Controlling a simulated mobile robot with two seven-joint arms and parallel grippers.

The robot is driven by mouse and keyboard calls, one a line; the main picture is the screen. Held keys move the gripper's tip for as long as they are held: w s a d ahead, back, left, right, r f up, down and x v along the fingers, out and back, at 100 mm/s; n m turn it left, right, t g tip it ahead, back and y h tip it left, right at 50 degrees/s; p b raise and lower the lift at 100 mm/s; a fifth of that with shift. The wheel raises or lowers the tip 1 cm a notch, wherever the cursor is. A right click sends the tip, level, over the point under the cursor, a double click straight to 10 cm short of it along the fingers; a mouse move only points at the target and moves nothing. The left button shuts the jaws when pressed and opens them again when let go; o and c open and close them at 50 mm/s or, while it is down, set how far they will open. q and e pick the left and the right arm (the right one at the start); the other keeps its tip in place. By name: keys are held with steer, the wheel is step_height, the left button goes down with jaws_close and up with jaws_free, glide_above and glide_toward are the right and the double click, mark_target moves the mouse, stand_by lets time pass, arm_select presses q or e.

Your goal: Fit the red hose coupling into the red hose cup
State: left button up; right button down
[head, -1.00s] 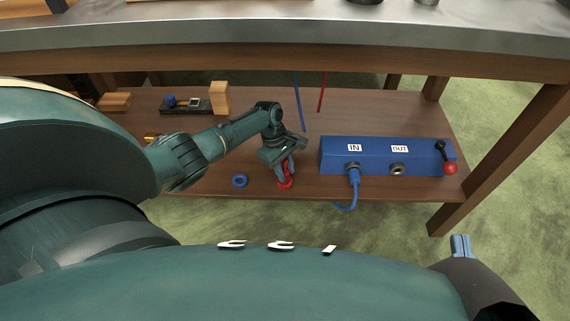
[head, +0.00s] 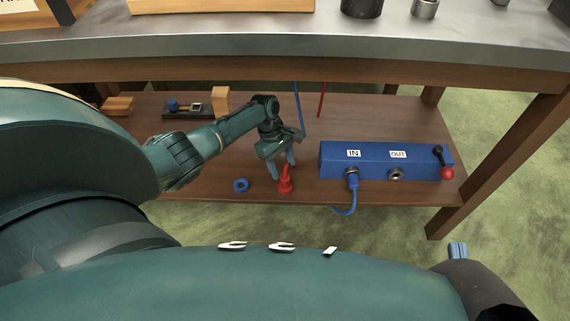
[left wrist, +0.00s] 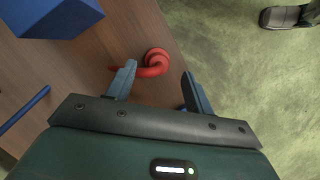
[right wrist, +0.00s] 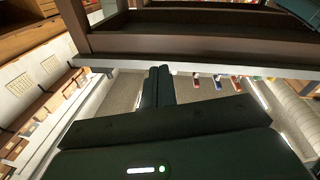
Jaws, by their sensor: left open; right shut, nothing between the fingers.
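A red hose coupling (head: 286,173) stands upright near the shelf's front edge, on a wider red round base that looks like the red hose cup (head: 286,188). Whether it is fully seated cannot be told. The left wrist view shows the round red part (left wrist: 157,56) with a curved red neck reaching left, partly behind one finger. My left gripper (head: 282,165) is open just behind and above the red parts, its fingers apart and nothing held. My right gripper (head: 458,250) is shut and empty, off the shelf at lower right; its closed fingers show in the right wrist view (right wrist: 159,72).
A blue ring-shaped cup (head: 241,185) lies left of the red parts. The tabletop (head: 300,38) overhangs the shelf.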

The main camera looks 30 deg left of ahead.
arm_select(q)
steer(key=p+v, duration=0.3)
steer(key=v, duration=0.6)
arm_select(e)
steer(key=shift+s+d+f+m+g+h, duration=0.1)
steer(key=shift+d+m+g+h, duration=0.35)
steer(key=shift+g+h, duration=0.2)
steer(key=shift+d+f+m+g+h, duration=0.1)
steer(key=shift+d+m+g+h, duration=0.2)
steer(key=shift+m+g+h, duration=0.3)
arm_select(q)
steer(key=shift+d, duration=0.1)
